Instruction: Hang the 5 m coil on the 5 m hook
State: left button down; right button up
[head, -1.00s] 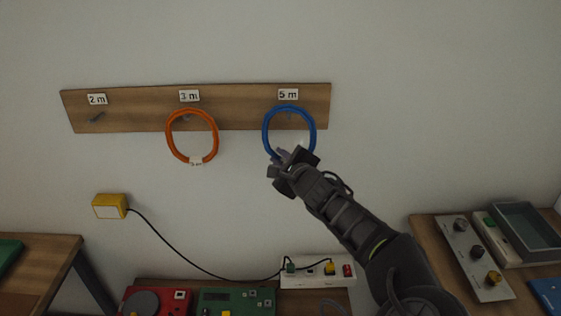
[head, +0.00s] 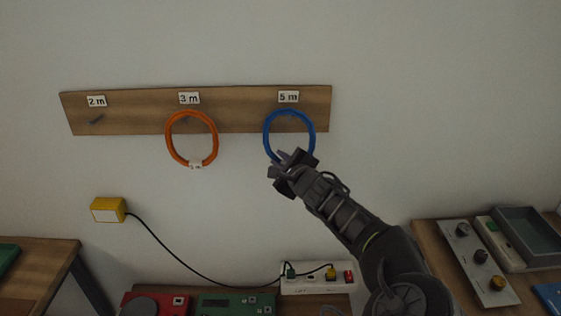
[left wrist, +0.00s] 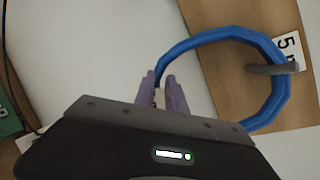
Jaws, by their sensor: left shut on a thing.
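The blue coil (head: 265,131) is in front of the right end of the wooden board, below the 5 m label (head: 288,97). My left gripper (head: 283,157) is shut on the coil's lower left part. In the left wrist view the two fingers (left wrist: 164,92) close on the blue band (left wrist: 215,36), whose gripped part is partly hidden. The 5 m hook (left wrist: 268,69) crosses the band on the side away from the fingers, and in the head view it shows just inside the ring's top. I cannot tell whether the band rests on it. My right gripper is not in view.
An orange coil (head: 170,148) hangs at the 3 m label (head: 189,98). The 2 m hook (head: 96,120) is empty. A yellow adapter (head: 108,210) with a black cord is on the wall at lower left. A power strip (head: 312,282) and benches with devices are below.

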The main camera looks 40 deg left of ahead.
pick_arm(q)
jog(key=shift+f, duration=0.1)
jog(key=c, duration=1.3)
grip_release()
jog(key=v, duration=0.7)
jog(key=shift+s+d, duration=0.25)
jog(key=shift+d, duration=0.1)
jog(key=shift+f, duration=0.15)
notch_tip(320, 180, down, 7)
jog(key=b, duration=0.6)
jog(key=shift+b, duration=0.4)
jog(key=shift+r, duration=0.2)
